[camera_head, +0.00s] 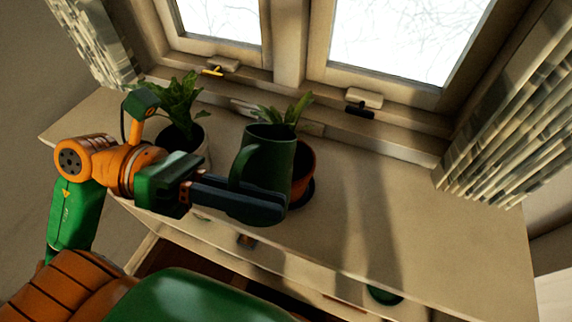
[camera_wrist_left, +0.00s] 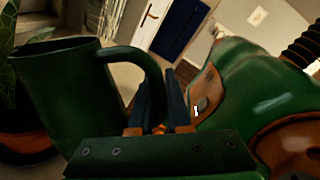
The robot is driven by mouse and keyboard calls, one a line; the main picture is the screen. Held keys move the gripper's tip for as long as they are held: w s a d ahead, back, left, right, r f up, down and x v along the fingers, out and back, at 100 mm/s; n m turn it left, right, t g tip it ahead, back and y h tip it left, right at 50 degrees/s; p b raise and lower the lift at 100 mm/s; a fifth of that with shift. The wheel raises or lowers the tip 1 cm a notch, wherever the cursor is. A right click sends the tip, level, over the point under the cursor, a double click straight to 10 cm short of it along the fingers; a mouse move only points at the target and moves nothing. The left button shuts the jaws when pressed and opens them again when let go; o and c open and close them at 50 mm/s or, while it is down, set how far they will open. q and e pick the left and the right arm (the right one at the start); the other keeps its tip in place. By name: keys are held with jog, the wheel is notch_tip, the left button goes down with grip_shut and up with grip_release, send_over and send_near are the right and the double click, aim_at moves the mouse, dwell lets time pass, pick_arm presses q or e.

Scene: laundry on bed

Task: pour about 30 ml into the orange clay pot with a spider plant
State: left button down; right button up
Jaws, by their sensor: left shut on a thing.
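A dark green jug (camera_head: 268,152) with a loop handle is held by my left gripper (camera_head: 250,203). The gripper is shut on the jug's handle side, and the jug looks roughly upright. In the left wrist view the jug (camera_wrist_left: 68,100) fills the left side, its handle beside the fingers (camera_wrist_left: 160,108). The orange clay pot (camera_head: 304,168) stands just behind and right of the jug, partly hidden by it. Its spider plant (camera_head: 290,110) shows above the jug's rim. In the left wrist view the orange pot (camera_wrist_left: 28,146) is partly behind the jug. No water is visible.
The dresser top (camera_head: 430,235) is clear on the right. Windows (camera_head: 400,40) and curtains (camera_head: 505,125) border the back. An open drawer (camera_head: 165,258) shows below the front edge.

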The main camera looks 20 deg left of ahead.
aim_at(269, 167)
pick_arm(q)
jog(key=w+r+n+p, duration=0.1)
jog(key=p, duration=0.2)
jog(key=w+r+n+p, duration=0.1)
jog(key=p, duration=0.2)
jog(key=shift+w+d+r+g, duration=0.1)
jog(key=shift+r+g, duration=0.2)
jog(key=shift+r, duration=0.05)
jog(key=shift+w+f+n+p, duration=0.1)
jog(key=shift+n+p, duration=0.2)
jog(key=shift+p, duration=0.15)
jog(key=shift+w+n+p, duration=0.35)
jog(key=shift+n+p, duration=0.05)
jog(key=shift+p, duration=0.15)
pick_arm(e)
notch_tip(269, 167, up, 7)
jog(key=shift+f, duration=0.2)
pick_arm(q)
jog(key=shift+s+n+g+y+p, duration=0.1)
jog(key=shift+n+g+y+p, duration=0.2)
jog(key=shift+n+p, duration=0.8)
pick_arm(e)
jog(key=shift+r+p, duration=0.3)
jog(key=shift+r, duration=1.1)
pick_arm(q)
jog(key=shift+s+m, duration=0.3)
jog(key=shift+s, duration=0.15)
